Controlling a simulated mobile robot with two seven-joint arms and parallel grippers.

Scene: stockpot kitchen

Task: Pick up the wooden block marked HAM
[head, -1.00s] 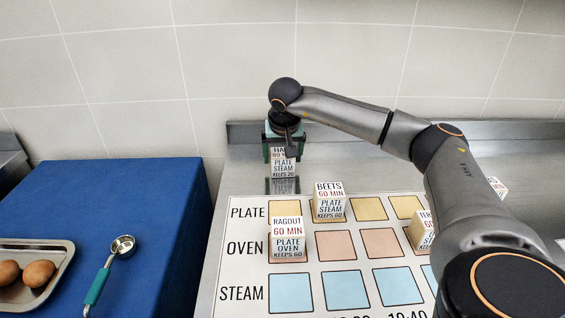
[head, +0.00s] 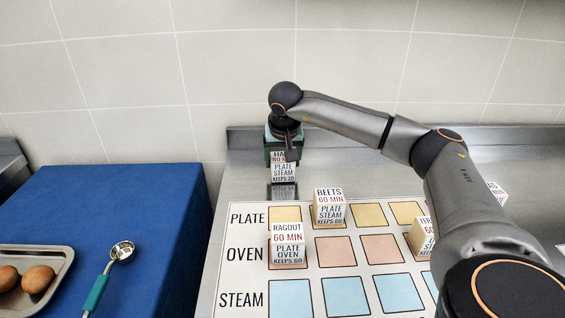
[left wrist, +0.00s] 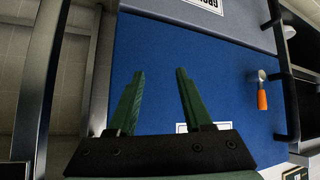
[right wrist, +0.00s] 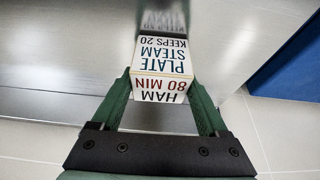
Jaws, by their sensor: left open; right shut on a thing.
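The wooden block marked HAM (head: 283,172) is at the back of the steel counter, behind the printed chart. My right gripper (head: 282,155) is shut on it from above. In the right wrist view the HAM block (right wrist: 162,68) sits between the green fingers (right wrist: 160,88), its HAM 80 MIN and PLATE STEAM KEEPS 20 faces readable. A reflection shows just below it on the steel; I cannot tell how large any gap is. My left gripper (left wrist: 158,75) is open and empty in the left wrist view, over a blue surface. It is outside the head view.
The RAGOUT block (head: 287,245), BEETS block (head: 329,207) and a partly hidden block (head: 420,238) stand on the chart (head: 246,276). Another block (head: 497,192) is behind my right arm. A ladle (head: 108,272) and egg tray (head: 62,262) lie on the blue worktop (head: 150,215).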

